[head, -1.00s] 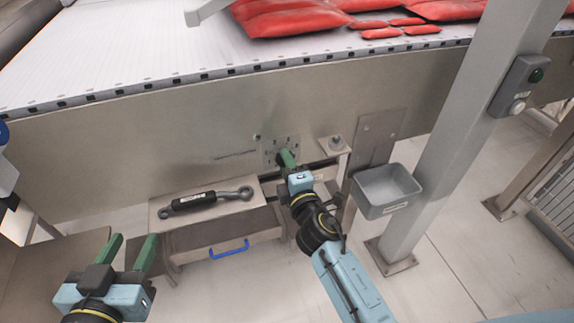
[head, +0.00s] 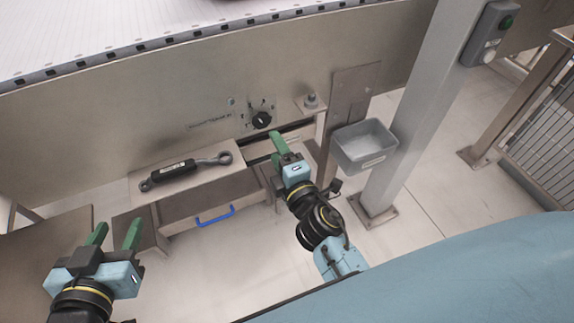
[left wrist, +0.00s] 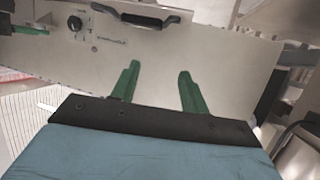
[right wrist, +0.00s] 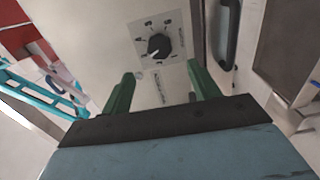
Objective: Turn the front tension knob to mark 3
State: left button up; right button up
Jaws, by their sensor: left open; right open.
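The front tension knob (head: 261,120) is a round black knob on a pale dial plate with dark marks, on the conveyor's metal side panel. It shows clear in the right wrist view (right wrist: 158,46) and small in the left wrist view (left wrist: 75,23). The mark numbers are too small to read, so I cannot tell which mark it points at. My right gripper (head: 281,142) is open and empty, just below and in front of the knob, apart from it. My left gripper (head: 116,232) is open and empty, far to the left of the knob.
A shelf (head: 140,185) left of the knob bears a black turnbuckle-like tool (head: 180,172). A grey bin (head: 365,145) and a grey post (head: 410,110) stand to the right.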

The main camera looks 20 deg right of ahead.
pick_arm(q)
jog(key=shift+w+d+r+t, duration=0.15)
jog(key=shift+r+t, duration=0.15)
jog(key=shift+r, duration=0.1)
pick_arm(e)
jog(key=shift+s+d, duration=0.1)
jog(key=shift+s, duration=2.4)
pick_arm(q)
jog(key=shift+r, duration=0.1)
